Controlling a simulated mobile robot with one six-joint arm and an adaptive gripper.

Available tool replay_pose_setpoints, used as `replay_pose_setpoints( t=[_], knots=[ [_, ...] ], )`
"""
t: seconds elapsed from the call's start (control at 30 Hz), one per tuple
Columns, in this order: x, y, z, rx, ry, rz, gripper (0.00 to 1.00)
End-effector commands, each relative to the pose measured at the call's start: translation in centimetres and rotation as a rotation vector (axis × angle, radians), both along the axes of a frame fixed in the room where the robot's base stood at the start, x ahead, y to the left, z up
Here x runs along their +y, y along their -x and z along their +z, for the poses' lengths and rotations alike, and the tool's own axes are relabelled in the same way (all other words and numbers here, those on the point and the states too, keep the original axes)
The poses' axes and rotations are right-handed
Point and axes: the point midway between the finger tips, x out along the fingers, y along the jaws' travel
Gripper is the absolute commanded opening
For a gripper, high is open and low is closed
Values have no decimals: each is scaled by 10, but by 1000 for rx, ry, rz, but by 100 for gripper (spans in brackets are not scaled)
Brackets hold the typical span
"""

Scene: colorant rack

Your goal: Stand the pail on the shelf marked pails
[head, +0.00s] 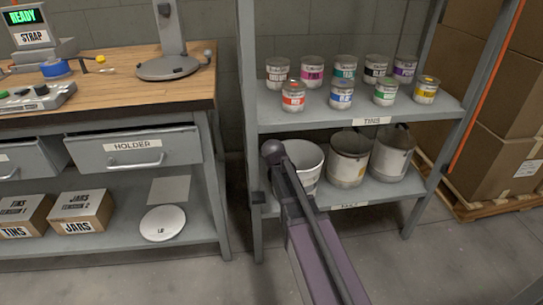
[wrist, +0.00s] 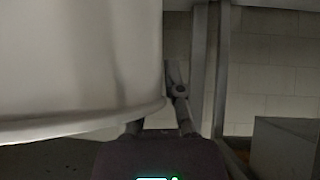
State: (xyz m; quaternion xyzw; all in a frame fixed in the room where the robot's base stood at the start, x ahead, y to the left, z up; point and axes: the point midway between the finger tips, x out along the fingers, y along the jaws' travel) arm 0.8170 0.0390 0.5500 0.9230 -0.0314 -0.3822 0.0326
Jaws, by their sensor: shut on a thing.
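A white, open pail (head: 311,158) is at the left end of the rack's lower shelf (head: 386,193), left of two other pails. My arm reaches in from the front and covers part of it. The pail (wrist: 70,65) fills the left of the wrist view, very close. My gripper (wrist: 168,98) is shut on the pail at its edge; one finger shows beside the wall and the rest is partly hidden. I cannot tell whether the pail's base touches the shelf. The shelf's label (head: 350,205) is partly covered by my arm.
Two labelled pails (head: 348,160) (head: 391,155) stand close to the right on the same shelf. Several tins stand on the shelf above (head: 330,118), marked TINS. A rack post (head: 248,130) is close left of the pail. A workbench (head: 110,90) stands further left.

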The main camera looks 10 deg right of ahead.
Motion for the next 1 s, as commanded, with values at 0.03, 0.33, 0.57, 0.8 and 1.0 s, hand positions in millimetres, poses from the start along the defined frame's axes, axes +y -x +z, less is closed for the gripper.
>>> replay_pose_setpoints(
  t=[0.03, 0.33, 0.57, 0.8, 1.0],
  knots=[
    [0, 0, 0, -1, 1, 1, 0],
    [0, -3, 0, -1, 1, 1, 0],
    [-2, -23, 0, -1, 1, 1, 0],
    [-4, -40, -1, -1, 2, 2, 0],
    [-4, -38, -11, -1, 2, 2, 0]
  ],
)
